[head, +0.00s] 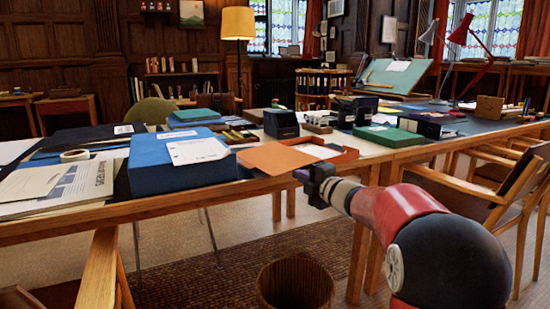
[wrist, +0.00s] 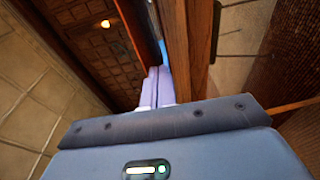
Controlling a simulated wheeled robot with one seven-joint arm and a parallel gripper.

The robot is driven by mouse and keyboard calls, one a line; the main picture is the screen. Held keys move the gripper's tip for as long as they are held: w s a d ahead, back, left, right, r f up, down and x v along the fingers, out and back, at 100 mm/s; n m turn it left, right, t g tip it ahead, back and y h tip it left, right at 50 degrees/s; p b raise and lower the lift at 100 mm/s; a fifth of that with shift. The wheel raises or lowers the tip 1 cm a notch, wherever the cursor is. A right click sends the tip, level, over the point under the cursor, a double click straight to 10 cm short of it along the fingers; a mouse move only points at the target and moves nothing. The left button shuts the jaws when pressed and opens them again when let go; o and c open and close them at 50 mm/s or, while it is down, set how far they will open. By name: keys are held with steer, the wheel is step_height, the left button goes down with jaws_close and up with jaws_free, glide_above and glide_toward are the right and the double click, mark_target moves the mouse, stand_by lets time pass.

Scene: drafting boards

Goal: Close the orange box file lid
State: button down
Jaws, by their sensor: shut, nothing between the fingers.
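The orange box file (head: 345,156) lies on the table near its front edge, with papers inside. Its lid (head: 274,159) is open and folded out to the left, lying nearly flat and reaching the front edge. My gripper (head: 301,175) is in front of the table edge, just below and right of the lid's front corner. Whether it touches the lid is unclear. In the wrist view, the two pale fingers (wrist: 156,88) are together with nothing between them, beside a wooden edge (wrist: 188,50). A thin orange-red strip beyond them may be part of the file.
A blue box file (head: 175,168) with a white label stands left of the lid. A green box file (head: 388,136) and dark boxes (head: 281,124) stand behind. A waste basket (head: 296,286) is on the floor below. A wooden chair (head: 500,195) stands at the right.

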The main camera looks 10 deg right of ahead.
stand_by(0.3)
steer(key=shift+s+a+r+p, duration=0.1)
steer(key=shift+r+p, duration=0.6)
steer(key=shift+r, duration=0.35)
steer(key=shift+r+p, duration=0.8)
steer(key=shift+r, duration=0.15)
steer(key=shift+w+d+r+p, duration=0.1)
steer(key=shift+d+r+p, duration=0.1)
steer(key=shift+r+p, duration=0.3)
steer(key=shift+w+d+r+p, duration=0.1)
steer(key=shift+d+r+p, duration=0.05)
steer(key=shift+r+p, duration=0.25)
